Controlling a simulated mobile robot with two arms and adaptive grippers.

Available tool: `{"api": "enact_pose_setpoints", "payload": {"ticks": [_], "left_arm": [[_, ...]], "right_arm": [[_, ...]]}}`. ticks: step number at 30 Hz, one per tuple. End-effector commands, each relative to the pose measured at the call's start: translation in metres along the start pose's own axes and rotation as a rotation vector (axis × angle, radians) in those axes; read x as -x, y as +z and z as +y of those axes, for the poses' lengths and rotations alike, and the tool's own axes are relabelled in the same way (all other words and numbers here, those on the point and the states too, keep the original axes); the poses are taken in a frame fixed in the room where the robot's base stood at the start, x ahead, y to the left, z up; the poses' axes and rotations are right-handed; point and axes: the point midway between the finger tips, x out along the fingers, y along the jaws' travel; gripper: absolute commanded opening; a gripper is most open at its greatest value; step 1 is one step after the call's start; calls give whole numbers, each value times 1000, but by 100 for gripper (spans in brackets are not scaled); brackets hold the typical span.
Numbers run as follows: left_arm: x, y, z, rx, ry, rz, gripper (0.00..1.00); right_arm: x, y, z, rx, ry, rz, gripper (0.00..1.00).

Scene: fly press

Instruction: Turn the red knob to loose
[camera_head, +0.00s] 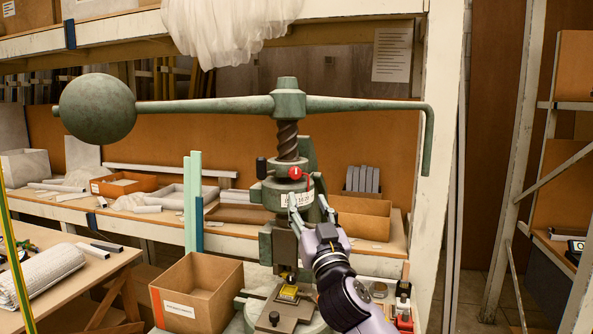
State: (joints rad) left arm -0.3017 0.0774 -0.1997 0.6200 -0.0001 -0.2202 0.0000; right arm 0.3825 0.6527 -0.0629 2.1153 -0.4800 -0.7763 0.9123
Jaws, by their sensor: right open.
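A small red knob (295,172) sits on the front of the green fly press (277,194), just below its threaded screw (288,140). My right gripper (307,203) reaches up from the lower right with its fingers spread. It is open and its fingertips are a little below the red knob, in front of the white label on the press. I cannot tell whether a fingertip touches the press. Nothing shows between the fingers except the press behind. My left gripper is not in view.
The press's long handle bar (205,105) with a ball weight (97,109) spans above. An open cardboard box (203,290) stands left of the press base. Shelves with trays and boxes lie behind. A table with a rolled cloth (50,270) is at the left.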

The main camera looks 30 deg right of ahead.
Motion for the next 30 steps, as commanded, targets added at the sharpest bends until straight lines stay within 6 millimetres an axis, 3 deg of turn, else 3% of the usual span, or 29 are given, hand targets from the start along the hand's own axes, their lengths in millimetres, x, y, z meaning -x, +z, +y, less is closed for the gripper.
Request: {"api": "enact_pose_setpoints", "payload": {"ticks": [1, 9, 15, 21, 30], "left_arm": [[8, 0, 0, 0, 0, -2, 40], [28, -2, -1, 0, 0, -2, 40], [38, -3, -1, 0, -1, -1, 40], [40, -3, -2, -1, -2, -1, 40], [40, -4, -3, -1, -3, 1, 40]], "right_arm": [[-14, -5, 1, 1, 2, 1, 45], [-72, -4, 0, 0, 2, -1, 45], [-101, -1, 0, 0, 2, -2, 45], [-112, 1, 0, 0, 1, -2, 45], [-112, 1, 0, 0, 0, -2, 43]]}}
